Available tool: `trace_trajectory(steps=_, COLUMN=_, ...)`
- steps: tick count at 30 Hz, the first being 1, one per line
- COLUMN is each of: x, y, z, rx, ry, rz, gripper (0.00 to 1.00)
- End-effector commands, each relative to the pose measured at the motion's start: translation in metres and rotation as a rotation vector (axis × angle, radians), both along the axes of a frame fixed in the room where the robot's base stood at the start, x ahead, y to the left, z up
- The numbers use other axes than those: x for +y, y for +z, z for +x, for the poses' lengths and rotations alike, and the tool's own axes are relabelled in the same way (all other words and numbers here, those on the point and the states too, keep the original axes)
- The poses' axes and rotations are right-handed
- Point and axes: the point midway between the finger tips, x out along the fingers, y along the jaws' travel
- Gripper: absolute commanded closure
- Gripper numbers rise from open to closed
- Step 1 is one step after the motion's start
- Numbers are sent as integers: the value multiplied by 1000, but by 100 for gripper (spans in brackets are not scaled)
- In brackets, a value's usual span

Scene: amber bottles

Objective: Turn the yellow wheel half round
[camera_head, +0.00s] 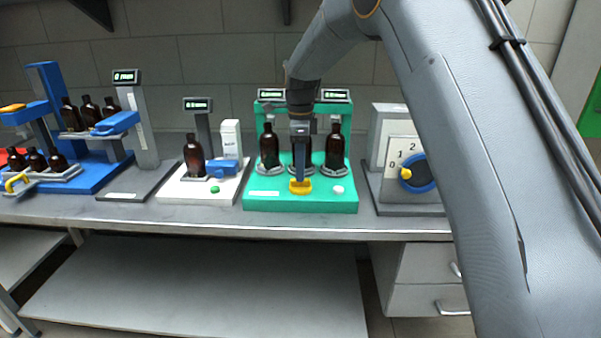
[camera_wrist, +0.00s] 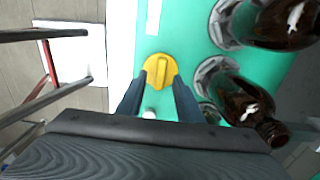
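A yellow wheel (camera_head: 300,187) with a raised grip bar sits at the front of the green station (camera_head: 262,203). It also shows in the wrist view (camera_wrist: 160,71), with its bar pointing toward my gripper. My gripper (camera_head: 301,175) points down directly above the wheel. In the wrist view my gripper (camera_wrist: 158,88) is open, with a dark finger near each side of the wheel and nothing between them. I cannot tell whether the fingers touch the wheel.
Brown bottles (camera_head: 334,147) stand in grey holders behind the wheel, close to my gripper. A white button (camera_head: 338,190) is to the wheel's right. A numbered panel with a blue dial (camera_head: 420,172) stands further right. A white station (camera_head: 199,192) is on the left.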

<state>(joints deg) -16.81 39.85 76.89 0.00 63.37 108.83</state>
Motion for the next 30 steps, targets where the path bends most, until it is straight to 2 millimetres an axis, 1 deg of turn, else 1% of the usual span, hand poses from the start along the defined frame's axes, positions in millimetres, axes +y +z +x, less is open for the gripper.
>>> trace_trajectory(steps=3, x=0, y=-14, z=0, rx=1, ry=0, rz=0, gripper=67)
trace_trajectory(steps=6, x=0, y=-22, z=0, rx=-1, ry=0, rz=0, gripper=67)
trace_trajectory(steps=10, x=0, y=-26, z=0, rx=-1, ry=1, rz=0, gripper=67)
trace_trajectory(steps=16, x=0, y=-27, z=0, rx=-2, ry=1, rz=1, gripper=67)
trace_trajectory(steps=17, x=0, y=-27, z=0, rx=-2, ry=1, rz=1, gripper=71)
trace_trajectory(steps=18, x=0, y=-27, z=0, rx=-2, ry=1, rz=1, gripper=77)
trace_trajectory(steps=22, x=0, y=-27, z=0, rx=-2, ry=1, rz=1, gripper=99)
trace_trajectory(steps=30, x=0, y=-26, z=0, rx=-1, ry=14, rz=1, gripper=100)
